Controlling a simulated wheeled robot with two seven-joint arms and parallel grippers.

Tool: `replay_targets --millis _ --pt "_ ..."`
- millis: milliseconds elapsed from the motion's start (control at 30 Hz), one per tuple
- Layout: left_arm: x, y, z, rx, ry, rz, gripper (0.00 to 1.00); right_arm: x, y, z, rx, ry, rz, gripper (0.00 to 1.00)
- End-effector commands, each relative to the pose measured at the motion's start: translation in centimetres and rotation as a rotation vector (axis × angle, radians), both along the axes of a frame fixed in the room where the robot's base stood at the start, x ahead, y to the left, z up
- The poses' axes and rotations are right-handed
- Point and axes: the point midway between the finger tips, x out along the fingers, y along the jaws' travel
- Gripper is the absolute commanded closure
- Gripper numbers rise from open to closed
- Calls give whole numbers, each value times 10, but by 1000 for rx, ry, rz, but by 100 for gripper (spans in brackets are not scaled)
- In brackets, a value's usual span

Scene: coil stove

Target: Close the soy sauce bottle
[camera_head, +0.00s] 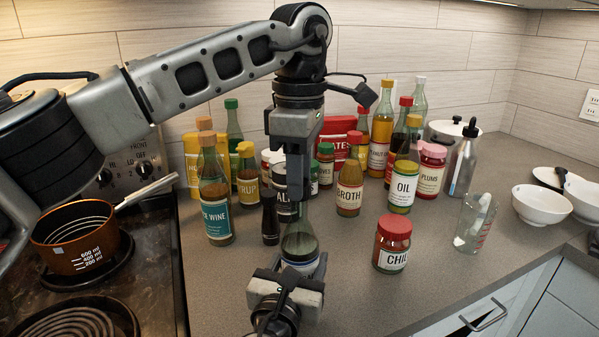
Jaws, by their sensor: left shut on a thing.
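A clear bottle with dark contents and a pale label, apparently the soy sauce bottle (300,246), stands upright near the counter's front, its label mostly hidden. My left gripper (300,208) points straight down over the bottle's top. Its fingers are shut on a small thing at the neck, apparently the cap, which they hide. Whether the cap touches the bottle's mouth cannot be told. My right gripper (287,280) is low at the front of the bottle, against or very near its lower part. Its fingertips are partly hidden, so its grip is unclear.
A chili jar (392,245) stands right of the bottle, with a glass (473,224) beyond it. A rice wine bottle (215,205) and a dark slim bottle (270,218) stand to the left. Several bottles crowd behind. A stove with a copper pot (78,240) is at left.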

Motion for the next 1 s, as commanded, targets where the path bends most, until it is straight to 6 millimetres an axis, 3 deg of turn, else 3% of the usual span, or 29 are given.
replay_targets --millis 167,333,367,400,433,733,1000 --pt "0 0 1 -1 -3 -366 90 -1 1 -2 0 4 2 100" --pt "0 0 1 -1 -3 -393 90 -1 1 -2 0 4 2 100" --pt "0 0 1 -2 -4 -392 63 -1 1 -2 0 4 2 100" --pt "0 0 1 -1 -3 -392 52 -1 1 -2 0 4 2 100" --pt "0 0 1 -1 -3 -392 47 -1 1 -2 0 4 2 100" --pt "0 0 3 -1 -2 -390 47 -1 1 -2 0 4 2 100" --pt "0 0 36 1 -3 -390 47 -1 1 -2 0 4 1 100"
